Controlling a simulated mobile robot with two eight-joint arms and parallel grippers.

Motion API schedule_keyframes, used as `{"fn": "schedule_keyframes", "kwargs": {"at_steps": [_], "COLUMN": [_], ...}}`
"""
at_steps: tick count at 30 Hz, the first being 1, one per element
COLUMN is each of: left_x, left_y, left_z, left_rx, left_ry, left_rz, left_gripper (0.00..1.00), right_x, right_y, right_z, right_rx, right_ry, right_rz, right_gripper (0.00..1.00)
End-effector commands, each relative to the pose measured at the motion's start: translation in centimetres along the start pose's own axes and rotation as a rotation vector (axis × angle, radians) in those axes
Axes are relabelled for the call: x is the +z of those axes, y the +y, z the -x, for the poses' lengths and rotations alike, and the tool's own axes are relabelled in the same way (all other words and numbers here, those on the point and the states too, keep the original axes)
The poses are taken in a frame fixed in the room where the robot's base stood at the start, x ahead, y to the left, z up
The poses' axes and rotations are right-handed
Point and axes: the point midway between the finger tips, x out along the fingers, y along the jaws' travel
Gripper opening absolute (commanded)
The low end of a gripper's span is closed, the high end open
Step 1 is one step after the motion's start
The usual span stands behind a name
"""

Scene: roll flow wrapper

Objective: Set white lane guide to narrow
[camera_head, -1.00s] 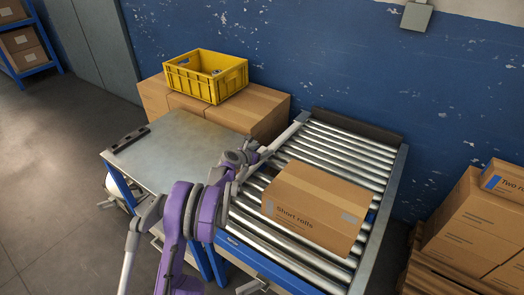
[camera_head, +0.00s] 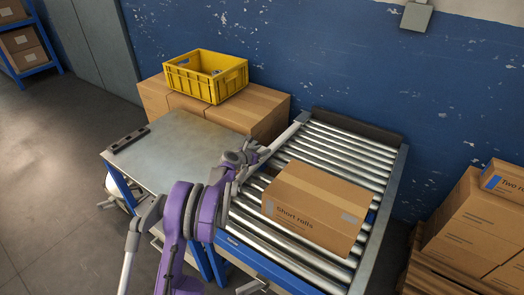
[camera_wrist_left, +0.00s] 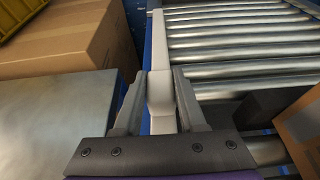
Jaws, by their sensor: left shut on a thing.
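The white lane guide (camera_head: 284,136) is a pale bar along the left side of the roller conveyor (camera_head: 345,150). It also shows in the left wrist view (camera_wrist_left: 182,45), running away from me beside the rollers. My left gripper (camera_head: 262,151) is at the near part of the guide. In the left wrist view my left gripper (camera_wrist_left: 160,100) has one finger on each side of a white upright part of the guide and is shut on it. My right gripper is out of view.
A cardboard box (camera_head: 315,207) marked "Short rolls" sits on the rollers, right of my left gripper. A steel table (camera_head: 175,150) stands to the left with a dark bar on it. Behind it, a yellow crate (camera_head: 206,85) rests on cardboard boxes. More boxes (camera_head: 470,225) stand at right.

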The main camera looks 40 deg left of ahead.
Motion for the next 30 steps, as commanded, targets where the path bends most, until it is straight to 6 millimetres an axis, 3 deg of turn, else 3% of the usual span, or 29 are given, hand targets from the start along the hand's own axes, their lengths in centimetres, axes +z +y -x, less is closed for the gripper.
{"fn": "schedule_keyframes", "kwargs": {"at_steps": [20, 23, 30], "left_x": [0.0, -0.1, -0.2], "left_y": [-0.1, -1.4, -7.2], "left_z": [0.0, -0.1, -0.2], "left_rx": [-0.001, -0.003, -0.005], "left_ry": [0.000, 0.002, 0.002], "left_rz": [-0.001, -0.001, -0.001], "left_gripper": [0.00, 0.00, 0.00], "right_x": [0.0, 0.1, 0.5], "right_y": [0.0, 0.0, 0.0], "right_z": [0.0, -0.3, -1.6], "right_rx": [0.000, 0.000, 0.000], "right_ry": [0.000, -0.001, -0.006], "right_rz": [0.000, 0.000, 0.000], "right_gripper": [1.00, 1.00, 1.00]}}
